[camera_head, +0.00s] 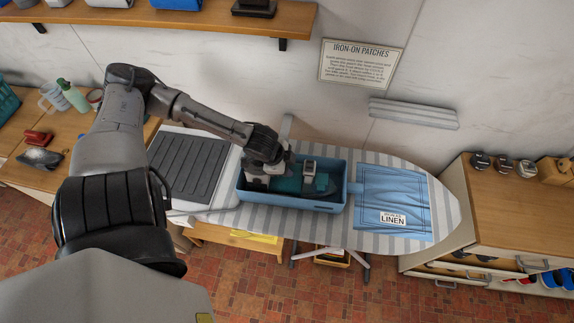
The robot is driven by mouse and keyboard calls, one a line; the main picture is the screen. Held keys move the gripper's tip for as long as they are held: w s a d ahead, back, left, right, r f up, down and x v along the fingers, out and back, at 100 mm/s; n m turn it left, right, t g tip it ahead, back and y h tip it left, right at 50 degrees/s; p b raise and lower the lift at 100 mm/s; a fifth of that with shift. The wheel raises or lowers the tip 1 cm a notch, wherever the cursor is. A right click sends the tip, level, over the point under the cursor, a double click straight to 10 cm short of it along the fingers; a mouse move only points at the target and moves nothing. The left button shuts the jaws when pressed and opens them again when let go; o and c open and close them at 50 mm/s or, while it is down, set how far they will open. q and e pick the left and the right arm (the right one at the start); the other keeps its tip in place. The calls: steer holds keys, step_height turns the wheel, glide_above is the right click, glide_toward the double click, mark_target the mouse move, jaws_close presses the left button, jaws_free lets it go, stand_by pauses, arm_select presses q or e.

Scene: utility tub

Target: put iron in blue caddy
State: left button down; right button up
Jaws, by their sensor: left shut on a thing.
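The blue caddy (342,191) stands on the striped ironing board, left of its middle. A teal and dark iron (289,185) shows within the caddy's walls, at its left and middle. My left gripper (283,178) comes down over the caddy's left part and is shut on the iron. The fingertips and the held part are largely hidden by the gripper body. I cannot tell whether the iron touches the caddy's floor. My right gripper is not in view.
A blue cloth marked LINEN (392,193) lies right of the caddy on the ironing board (447,207). A ridged dark pad (188,167) lies left. A red-handled object (40,148) and bottles stand on the left counter. A wooden-topped cabinet (515,215) stands right.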

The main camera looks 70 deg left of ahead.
arm_select(q)
steer(key=shift+w, duration=0.1)
steer(key=c, duration=0.8)
jaws_free()
steer(key=shift+f, duration=0.1)
steer(key=shift+o, duration=0.2)
steer(key=shift+f, duration=0.15)
steer(key=p+v, duration=0.3)
steer(key=v, duration=0.3)
steer(key=shift+p, duration=0.3)
steer(key=p+v, duration=0.6)
steer(key=p, duration=0.1)
steer(key=shift+w, duration=0.1)
steer(key=shift+p+v, duration=1.1)
steer(key=shift+p, duration=0.3)
steer(key=shift+f, duration=0.1)
